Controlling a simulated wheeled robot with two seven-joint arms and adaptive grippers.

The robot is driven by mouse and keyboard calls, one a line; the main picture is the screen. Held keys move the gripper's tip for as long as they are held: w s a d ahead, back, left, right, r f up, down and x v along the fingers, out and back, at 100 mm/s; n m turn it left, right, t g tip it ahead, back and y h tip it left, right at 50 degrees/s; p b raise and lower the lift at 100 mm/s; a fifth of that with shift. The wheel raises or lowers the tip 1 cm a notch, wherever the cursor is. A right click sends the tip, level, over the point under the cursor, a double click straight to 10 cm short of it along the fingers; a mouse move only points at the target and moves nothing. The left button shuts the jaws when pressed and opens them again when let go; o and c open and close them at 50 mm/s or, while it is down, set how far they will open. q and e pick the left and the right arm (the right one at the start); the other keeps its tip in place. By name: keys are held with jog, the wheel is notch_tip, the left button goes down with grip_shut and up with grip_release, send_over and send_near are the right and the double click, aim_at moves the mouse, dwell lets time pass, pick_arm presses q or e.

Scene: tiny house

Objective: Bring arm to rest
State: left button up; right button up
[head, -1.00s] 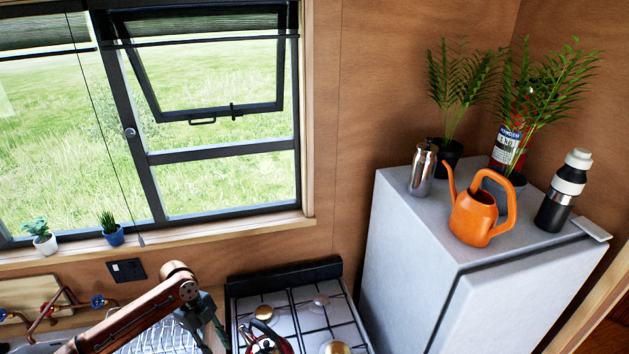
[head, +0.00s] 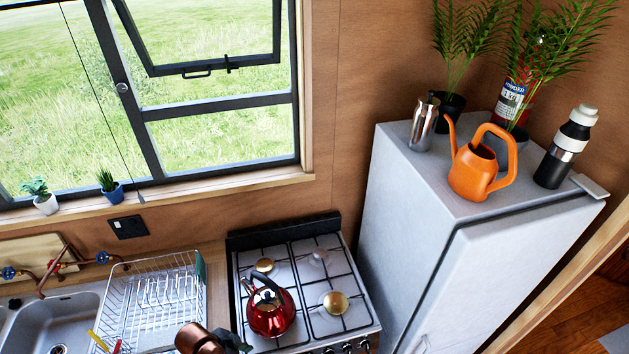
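A copper-coloured link of my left arm (head: 197,339) shows at the bottom edge of the head view, in front of the dish rack. A dark part beside it, low near the stove's left front corner, is cut off by the frame edge. It may be part of my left gripper, but no fingertips can be made out, so its opening does not show. I see nothing held. My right arm and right gripper are not in view.
A stove (head: 318,272) carries a red kettle (head: 270,311). Left of it are a wire dish rack (head: 152,297) and a sink (head: 50,325). A fridge (head: 420,215) at right holds an orange watering can (head: 474,172), plants and bottles. Small pots line the windowsill.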

pick_arm(q)
jog(key=s+a+r+n+t+y, duration=0.1)
jog(key=s+a+n+y, duration=0.4)
jog(key=s+a+n, duration=0.85)
notch_tip(320, 180, down, 40)
jog(key=s+m+g+b, duration=0.1)
jog(key=s+m+b, duration=0.1)
jog(key=b, duration=0.8)
pick_arm(e)
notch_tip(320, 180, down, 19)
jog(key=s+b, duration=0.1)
jog(key=b, duration=0.8)
pick_arm(q)
jog(key=s+f, duration=1)
jog(key=f, duration=0.3)
jog(key=s+f+g, duration=0.1)
jog(key=s+f, duration=0.9)
jog(key=f, duration=0.4)
jog(key=shift+a+m+h, duration=0.15)
jog(key=shift+m+h, duration=0.2)
jog(key=shift+h, duration=0.05)
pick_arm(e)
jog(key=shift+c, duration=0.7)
